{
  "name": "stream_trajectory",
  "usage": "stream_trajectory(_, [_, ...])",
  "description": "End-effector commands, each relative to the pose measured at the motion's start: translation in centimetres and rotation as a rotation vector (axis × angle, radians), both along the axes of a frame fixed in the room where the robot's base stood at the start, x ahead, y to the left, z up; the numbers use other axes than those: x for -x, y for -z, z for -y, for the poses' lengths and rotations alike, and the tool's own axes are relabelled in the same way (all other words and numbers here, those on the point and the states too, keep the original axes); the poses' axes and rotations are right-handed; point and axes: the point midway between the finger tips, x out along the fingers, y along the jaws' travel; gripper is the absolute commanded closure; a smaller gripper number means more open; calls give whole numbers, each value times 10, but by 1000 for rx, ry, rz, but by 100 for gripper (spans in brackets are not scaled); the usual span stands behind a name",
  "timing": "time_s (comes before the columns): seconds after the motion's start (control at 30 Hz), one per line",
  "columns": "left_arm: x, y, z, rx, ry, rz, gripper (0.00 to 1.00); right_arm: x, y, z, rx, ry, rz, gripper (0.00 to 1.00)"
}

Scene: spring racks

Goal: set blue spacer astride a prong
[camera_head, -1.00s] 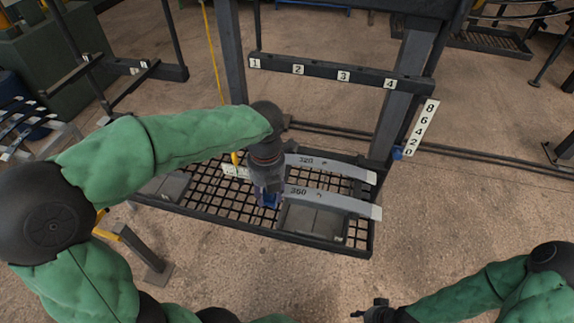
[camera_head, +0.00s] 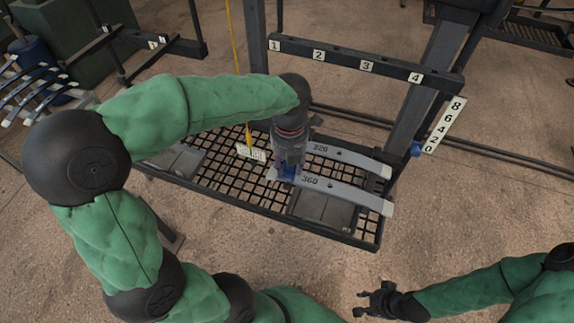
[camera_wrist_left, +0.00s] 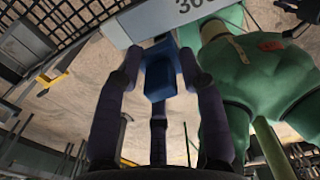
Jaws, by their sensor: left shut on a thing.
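My left gripper (camera_head: 288,174) is shut on the blue spacer (camera_head: 291,171). It points down at the left end of the grey bar marked 360 (camera_head: 345,192). I cannot tell whether spacer and bar touch. A second grey bar marked 320 (camera_head: 350,158) lies behind the first. I cannot tell which part is the prong. My right gripper (camera_head: 372,300) is open and empty at the bottom.
The bars extend over a black grid tray (camera_head: 225,178) with grey plates. Behind it is a crossbar labelled 1 to 4 (camera_head: 342,60), with a numbered scale (camera_head: 444,124) on the right post. Floor in front is clear.

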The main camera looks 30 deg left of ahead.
Motion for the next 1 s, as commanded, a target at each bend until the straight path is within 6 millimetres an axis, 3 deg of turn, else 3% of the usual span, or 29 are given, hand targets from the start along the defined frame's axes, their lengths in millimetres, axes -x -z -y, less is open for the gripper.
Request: stream_trajectory(1.0, [-67, 10, -16, 0, 0, -2, 80, 0, -25, 0, 0, 0, 0, 60])
